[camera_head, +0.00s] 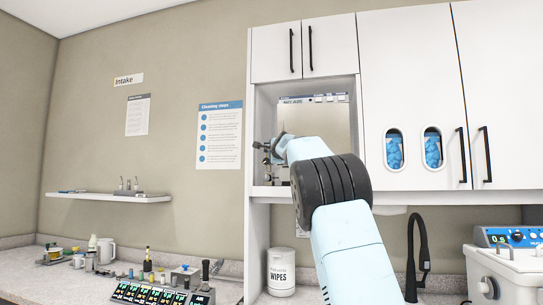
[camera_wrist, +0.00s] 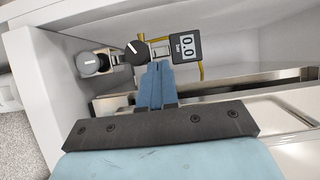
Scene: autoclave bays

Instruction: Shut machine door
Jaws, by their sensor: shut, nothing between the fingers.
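No machine door can be made out for sure in either view. In the head view my arm reaches up to a cabinet niche (camera_head: 262,115), which has a labelled strip (camera_head: 318,98) at its top and knobs and fittings (camera_head: 266,150) at its left side. My gripper (camera_wrist: 160,68) is shut and empty in the wrist view. Its tips are just below a gauge (camera_wrist: 186,46) reading 0.0 and a black dial knob (camera_wrist: 136,52); I cannot tell if they touch. A grey knob (camera_wrist: 92,63) is to the left. My arm hides much of the niche in the head view.
A wipes tub (camera_head: 281,272), black tap (camera_head: 418,255) and white machine with a blue panel (camera_head: 512,236) stand below. A cluttered counter and a shelf (camera_head: 108,197) are at left. Metal ledges (camera_wrist: 255,82) lie right of my gripper.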

